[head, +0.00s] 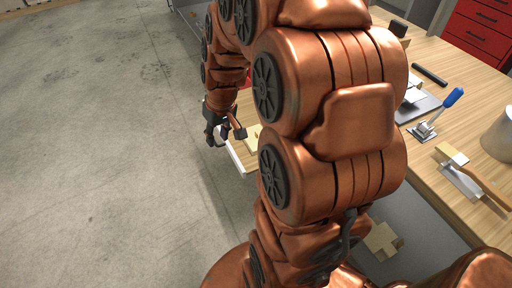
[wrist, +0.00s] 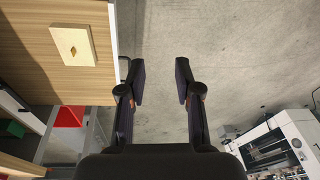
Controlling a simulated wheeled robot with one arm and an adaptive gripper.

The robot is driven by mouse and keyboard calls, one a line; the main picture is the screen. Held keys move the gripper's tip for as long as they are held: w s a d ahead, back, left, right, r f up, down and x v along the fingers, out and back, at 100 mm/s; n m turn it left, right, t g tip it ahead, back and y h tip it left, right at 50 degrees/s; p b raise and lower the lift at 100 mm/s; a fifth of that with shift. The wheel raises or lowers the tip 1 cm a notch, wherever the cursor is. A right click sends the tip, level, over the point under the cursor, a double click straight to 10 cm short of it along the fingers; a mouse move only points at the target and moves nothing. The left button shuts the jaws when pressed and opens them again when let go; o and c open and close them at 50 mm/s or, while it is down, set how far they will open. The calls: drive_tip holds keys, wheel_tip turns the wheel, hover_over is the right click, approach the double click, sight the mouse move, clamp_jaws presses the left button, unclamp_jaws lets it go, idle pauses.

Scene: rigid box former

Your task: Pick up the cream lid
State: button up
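The cream lid (wrist: 73,45) is a flat, pale square with a small brown mark or knob in its middle. It lies on the wooden bench top near its edge, at the upper left of the wrist view. In the head view a pale piece, likely the lid (head: 252,138), shows partly behind my arm. My gripper (wrist: 160,82) is open, its two dark fingers apart with only grey floor between them. It is beside the bench edge, to the right of the lid and apart from it. The head view also shows my gripper (head: 226,134) just off the bench edge.
Below the bench, a red bin (wrist: 69,117) shows. A white machine (wrist: 280,140) stands at lower right. Grey floor is open.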

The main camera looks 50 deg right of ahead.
drive_tip(key=w+d+f+m+t+h+b, duration=0.1)
drive_tip(key=w+d+f+b, duration=0.35)
drive_tip(key=d+f, duration=0.65)
drive_tip(key=m+t+h+b, duration=0.1)
drive_tip(key=b, duration=0.2)
approach(256, 137)
drive_tip(key=shift+b+x, duration=0.3)
drive_tip(key=shift+x, duration=3.2)
drive_tip(key=shift+d, duration=0.1)
drive_tip(key=shift+c, duration=0.3)
clamp_jaws()
